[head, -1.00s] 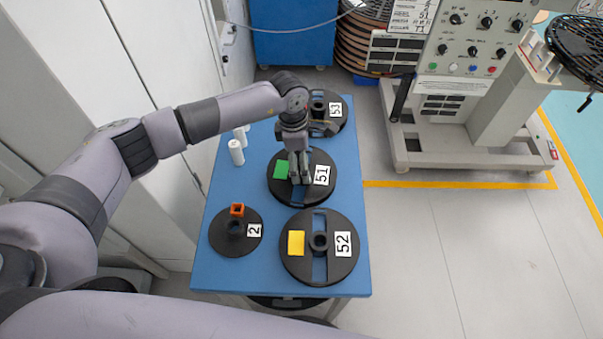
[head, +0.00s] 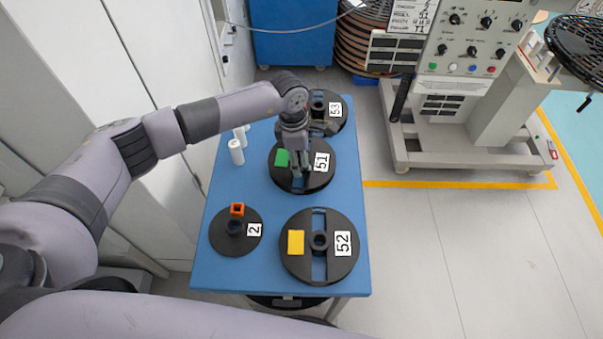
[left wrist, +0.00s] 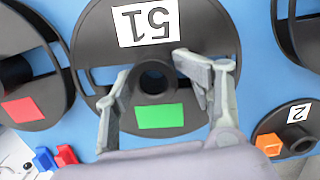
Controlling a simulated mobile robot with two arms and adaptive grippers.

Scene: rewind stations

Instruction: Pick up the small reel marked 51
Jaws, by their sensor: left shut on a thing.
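The reel marked 51 (head: 324,178) is black, with a white number label and a green patch, over the blue table top. My left gripper (head: 301,174) points down at its middle and is shut on its hub. In the left wrist view, the reel (left wrist: 215,30) lies flat across the picture, with one finger of my left gripper (left wrist: 152,82) on each side of the hub. The reel looks slightly raised, but the gap beneath is hard to see. My right gripper is not in view.
On the blue table (head: 272,284), reel 52 (head: 345,268) lies nearer, reel 2 (head: 220,245) with an orange block (head: 237,209) at near left, and reel 53 (head: 337,128) behind. A control machine (head: 470,60) stands right.

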